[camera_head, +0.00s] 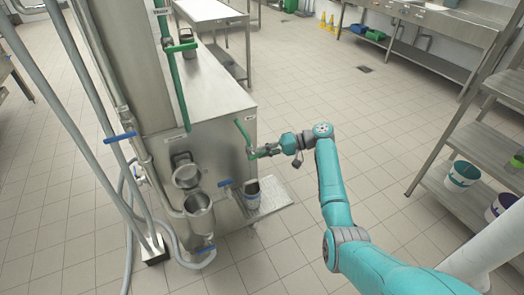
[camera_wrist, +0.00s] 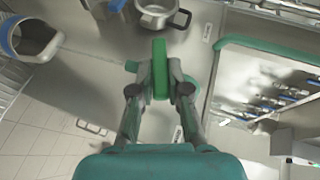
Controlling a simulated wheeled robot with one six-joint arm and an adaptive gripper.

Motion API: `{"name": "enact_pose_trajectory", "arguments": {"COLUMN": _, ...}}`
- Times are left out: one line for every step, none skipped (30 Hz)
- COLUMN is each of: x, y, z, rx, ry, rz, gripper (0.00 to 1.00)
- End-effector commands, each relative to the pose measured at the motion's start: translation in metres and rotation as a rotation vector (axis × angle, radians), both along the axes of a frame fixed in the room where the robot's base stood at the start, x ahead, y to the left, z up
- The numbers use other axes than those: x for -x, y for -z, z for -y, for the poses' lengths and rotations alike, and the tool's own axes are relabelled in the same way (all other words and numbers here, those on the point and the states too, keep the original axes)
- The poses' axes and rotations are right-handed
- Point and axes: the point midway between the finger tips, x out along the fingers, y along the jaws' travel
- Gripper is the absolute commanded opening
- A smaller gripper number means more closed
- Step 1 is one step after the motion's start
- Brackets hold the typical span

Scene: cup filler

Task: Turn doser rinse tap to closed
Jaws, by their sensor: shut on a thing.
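A green tap handle (camera_wrist: 160,68) stands upright in the wrist view, between my fingertips. My gripper (camera_wrist: 160,82) is shut on it, with one finger on each side. In the head view my gripper (camera_head: 262,152) reaches in from the right, at the lower end of a green pipe (camera_head: 242,132) on the right side of the steel machine (camera_head: 215,90). The gripper partly hides the handle there. The labels are too small to read.
A cup (camera_head: 252,195) stands on a small shelf below a blue lever (camera_head: 226,183). Steel funnel-like vessels (camera_head: 198,210) are on the machine's front. Grey hoses run at the left. A shelf rack with buckets (camera_head: 461,176) stands at the right. The tiled floor between is clear.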

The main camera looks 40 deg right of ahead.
Motion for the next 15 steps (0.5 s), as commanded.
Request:
{"name": "enact_pose_trajectory", "arguments": {"x": 0.0007, "y": 0.0040, "z": 0.0010, "rx": -0.043, "ry": 0.001, "rz": 0.006, "gripper": 0.00}}
{"name": "enact_pose_trajectory", "arguments": {"x": 0.0006, "y": 0.0044, "z": 0.0011, "rx": -0.065, "ry": 0.001, "rz": 0.013, "gripper": 0.00}}
{"name": "enact_pose_trajectory", "arguments": {"x": 0.0006, "y": 0.0055, "z": 0.0013, "rx": -0.096, "ry": 0.001, "rz": 0.023, "gripper": 0.00}}
{"name": "enact_pose_trajectory", "arguments": {"x": 0.0007, "y": 0.0064, "z": 0.0015, "rx": -0.117, "ry": 0.000, "rz": 0.029, "gripper": 0.00}}
{"name": "enact_pose_trajectory", "arguments": {"x": 0.0007, "y": 0.0074, "z": 0.0016, "rx": -0.137, "ry": 0.000, "rz": 0.035, "gripper": 0.00}}
{"name": "enact_pose_trajectory", "arguments": {"x": 0.0008, "y": 0.0084, "z": 0.0017, "rx": -0.164, "ry": 0.001, "rz": 0.043, "gripper": 0.00}}
{"name": "enact_pose_trajectory", "arguments": {"x": 0.0009, "y": 0.0090, "z": 0.0018, "rx": -0.182, "ry": 0.001, "rz": 0.047, "gripper": 0.00}}
{"name": "enact_pose_trajectory", "arguments": {"x": 0.0010, "y": 0.0098, "z": 0.0017, "rx": -0.200, "ry": 0.001, "rz": 0.052, "gripper": 0.00}}
{"name": "enact_pose_trajectory", "arguments": {"x": 0.0011, "y": 0.0104, "z": 0.0018, "rx": -0.222, "ry": 0.001, "rz": 0.059, "gripper": 0.00}}
{"name": "enact_pose_trajectory", "arguments": {"x": 0.0010, "y": 0.0114, "z": 0.0018, "rx": -0.236, "ry": 0.001, "rz": 0.063, "gripper": 0.00}}
{"name": "enact_pose_trajectory", "arguments": {"x": 0.0011, "y": 0.0118, "z": 0.0018, "rx": -0.250, "ry": 0.000, "rz": 0.068, "gripper": 0.00}}
{"name": "enact_pose_trajectory", "arguments": {"x": 0.0011, "y": 0.0124, "z": 0.0018, "rx": -0.267, "ry": 0.001, "rz": 0.072, "gripper": 0.00}}
{"name": "enact_pose_trajectory", "arguments": {"x": 0.0011, "y": 0.0130, "z": 0.0017, "rx": -0.278, "ry": 0.000, "rz": 0.076, "gripper": 0.00}}
{"name": "enact_pose_trajectory", "arguments": {"x": 0.0011, "y": 0.0131, "z": 0.0018, "rx": -0.289, "ry": 0.000, "rz": 0.080, "gripper": 0.00}}
{"name": "enact_pose_trajectory", "arguments": {"x": 0.0010, "y": 0.0136, "z": 0.0018, "rx": -0.301, "ry": 0.000, "rz": 0.083, "gripper": 0.00}}
